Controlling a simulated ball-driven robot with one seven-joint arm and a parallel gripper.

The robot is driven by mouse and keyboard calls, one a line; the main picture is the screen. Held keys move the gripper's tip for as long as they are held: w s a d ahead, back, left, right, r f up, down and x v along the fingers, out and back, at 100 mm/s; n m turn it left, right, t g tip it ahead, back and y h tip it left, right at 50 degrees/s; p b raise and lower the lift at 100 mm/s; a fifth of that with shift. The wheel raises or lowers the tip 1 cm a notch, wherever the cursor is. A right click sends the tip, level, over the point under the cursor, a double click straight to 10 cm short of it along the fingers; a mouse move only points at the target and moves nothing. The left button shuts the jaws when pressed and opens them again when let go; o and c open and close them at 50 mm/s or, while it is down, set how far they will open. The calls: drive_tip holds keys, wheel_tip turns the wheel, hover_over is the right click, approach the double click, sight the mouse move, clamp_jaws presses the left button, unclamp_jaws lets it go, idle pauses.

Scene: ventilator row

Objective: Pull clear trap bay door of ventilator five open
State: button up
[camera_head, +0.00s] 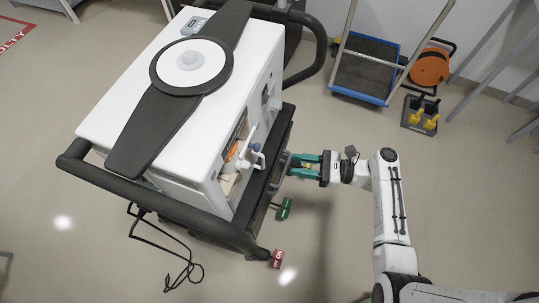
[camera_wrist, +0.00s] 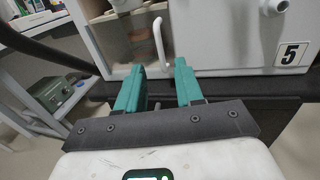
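Ventilator five (camera_head: 120,115) is a white cart-mounted machine, and its "5" label (camera_wrist: 290,53) shows at the right of the wrist view. The clear trap bay door (camera_wrist: 115,45) is in its front, with shelves and an orange-brown item visible behind it. A white upright bar handle (camera_wrist: 158,45) stands on the door's right side. The door looks shut in the wrist view. My gripper (camera_wrist: 158,88) has its two green fingers apart, with nothing seen between them. The handle appears beyond the fingertips, between their lines. In the head view my gripper (camera_head: 303,165) is beside the cart's front, at the black rail.
A black bumper rail (camera_head: 165,215) runs around the cart. A green-handled part (camera_head: 285,208) and a red tag (camera_head: 277,258) are low at its front. A blue trolley (camera_head: 362,75), orange reel (camera_head: 430,67) and grey caddy (camera_head: 422,115) stand behind.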

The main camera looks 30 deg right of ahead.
drive_tip(key=x, duration=0.9)
drive_tip(key=shift+a, duration=0.15)
clamp_jaws()
idle(1.1)
